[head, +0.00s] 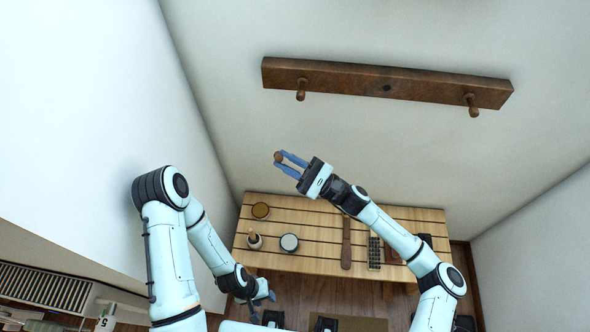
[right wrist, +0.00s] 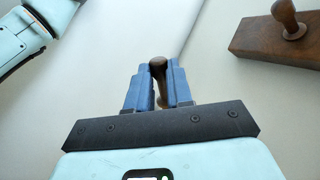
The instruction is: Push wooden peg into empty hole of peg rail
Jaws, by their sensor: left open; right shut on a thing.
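The wooden peg rail (head: 345,82) is fixed high on the back wall. It carries one peg (head: 301,89) near its left end and one peg (head: 470,104) near its right end. A dark empty hole (head: 387,88) shows between them. My right gripper (head: 283,160) is below the rail's left end, apart from it, shut on a brown wooden peg (right wrist: 158,68). The peg's rounded end shows between the blue fingers. In the right wrist view, part of the rail (right wrist: 262,42) is at the upper right. My left gripper (head: 262,300) is open, low beside the bench, partly hidden by its arm.
A slatted wooden bench (head: 320,222) stands below against the wall. On it are a round tin (head: 289,242), a brown-lidded jar (head: 261,210), a small pot with a handle (head: 254,240) and a brush (head: 346,243). The wall between gripper and rail is clear.

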